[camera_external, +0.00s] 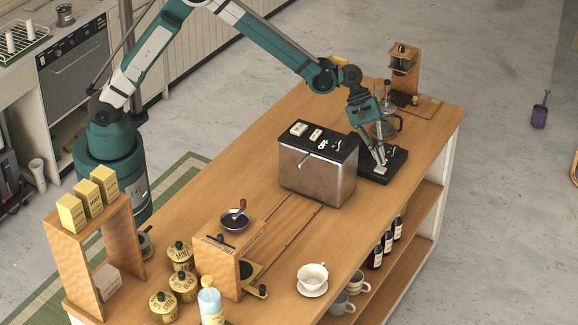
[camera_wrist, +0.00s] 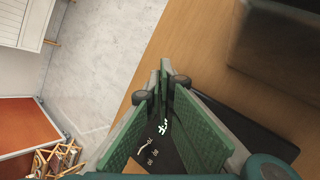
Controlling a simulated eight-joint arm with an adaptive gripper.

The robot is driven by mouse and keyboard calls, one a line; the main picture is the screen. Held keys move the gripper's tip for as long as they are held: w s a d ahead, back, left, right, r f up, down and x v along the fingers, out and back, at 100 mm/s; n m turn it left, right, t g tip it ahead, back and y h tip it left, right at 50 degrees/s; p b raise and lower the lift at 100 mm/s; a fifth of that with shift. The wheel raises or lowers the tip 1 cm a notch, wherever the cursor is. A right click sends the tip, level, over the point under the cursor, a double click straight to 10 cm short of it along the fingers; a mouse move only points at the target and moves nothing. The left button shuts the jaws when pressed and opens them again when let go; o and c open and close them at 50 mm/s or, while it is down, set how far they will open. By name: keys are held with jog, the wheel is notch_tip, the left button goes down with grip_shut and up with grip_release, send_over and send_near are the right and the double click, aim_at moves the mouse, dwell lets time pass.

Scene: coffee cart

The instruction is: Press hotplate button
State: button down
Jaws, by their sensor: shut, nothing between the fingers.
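The hotplate (camera_external: 399,160) is a flat black slab on the wooden counter, just right of the metal box. A small pale block, perhaps its button (camera_external: 380,170), shows at its front edge. My gripper (camera_external: 381,160) is shut and empty, pointing down with its tips at or just above this block; I cannot tell whether they touch. In the wrist view my green fingers (camera_wrist: 167,80) meet at the tips. A tan piece at the lower edge is mostly hidden by a finger.
A metal box with a black top (camera_external: 318,170) stands close left of my gripper. A glass vessel (camera_external: 387,127) stands behind my gripper, partly hidden by it. A wooden stand (camera_external: 404,62) is at the far end. The counter's right edge is close; its middle left has free room.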

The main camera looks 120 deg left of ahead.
aim_at(379, 171)
jog(key=shift+r+p, duration=0.75)
jog(key=shift+r, duration=1.75)
dwell(1.4)
